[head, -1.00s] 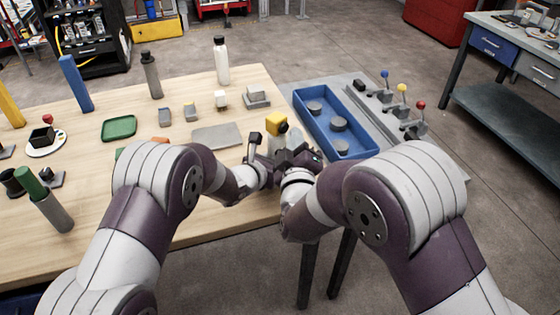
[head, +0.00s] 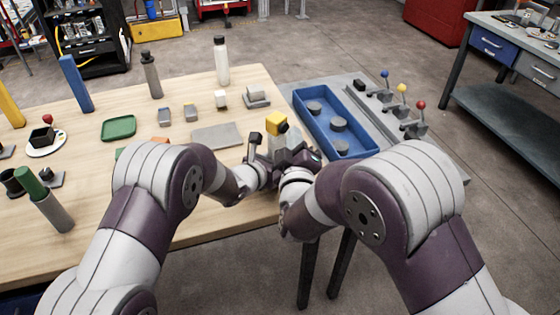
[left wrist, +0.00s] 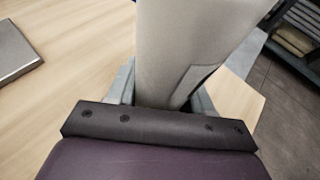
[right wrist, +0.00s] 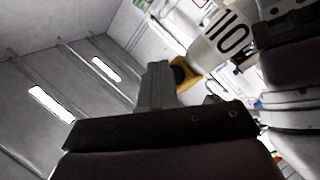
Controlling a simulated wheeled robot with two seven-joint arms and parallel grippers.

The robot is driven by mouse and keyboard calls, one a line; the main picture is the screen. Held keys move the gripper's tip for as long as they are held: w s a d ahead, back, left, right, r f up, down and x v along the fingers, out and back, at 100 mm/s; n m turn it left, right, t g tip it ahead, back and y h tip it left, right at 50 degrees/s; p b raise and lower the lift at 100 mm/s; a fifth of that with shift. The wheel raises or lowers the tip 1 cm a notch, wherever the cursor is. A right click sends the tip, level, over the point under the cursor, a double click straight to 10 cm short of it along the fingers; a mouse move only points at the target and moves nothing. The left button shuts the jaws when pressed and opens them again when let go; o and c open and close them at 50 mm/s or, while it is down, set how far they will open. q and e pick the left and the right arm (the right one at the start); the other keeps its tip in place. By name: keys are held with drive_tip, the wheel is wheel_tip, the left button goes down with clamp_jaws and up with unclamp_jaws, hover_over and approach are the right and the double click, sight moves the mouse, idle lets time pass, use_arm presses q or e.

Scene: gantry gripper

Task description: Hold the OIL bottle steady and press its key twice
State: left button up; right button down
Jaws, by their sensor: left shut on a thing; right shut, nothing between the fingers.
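The OIL bottle has a pale body, seen in the left wrist view (left wrist: 195,45), and a yellow key on top (head: 276,124). In the right wrist view its black lettering (right wrist: 229,38) shows upside down, with the yellow key (right wrist: 183,74) beside it. My left gripper (left wrist: 165,95) is shut around the bottle's body; in the head view its fingers are mostly hidden. My right gripper (head: 289,146) is shut and empty, close beside the bottle's top. Its closed fingertips (right wrist: 158,72) are near the yellow key; I cannot tell whether they touch.
A blue tray (head: 302,97) with round grey pieces lies right of the bottle, with several coloured-knob levers (head: 402,100) beyond. A grey plate (head: 217,135), a green dish (head: 118,127) and a white bottle (head: 221,62) stand on the wooden table (head: 190,80).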

drive_tip(key=shift+w+a, duration=0.2)
drive_tip(key=shift+a, duration=0.05)
drive_tip(key=shift+d, duration=0.1)
drive_tip(key=s+d, duration=0.4)
drive_tip(key=shift+s+d, duration=0.4)
idle(0.4)
idle(2.3)
drive_tip(key=w+a, duration=0.4)
drive_tip(key=shift+a, duration=0.2)
idle(0.5)
drive_tip(key=shift+w, duration=0.15)
idle(1.6)
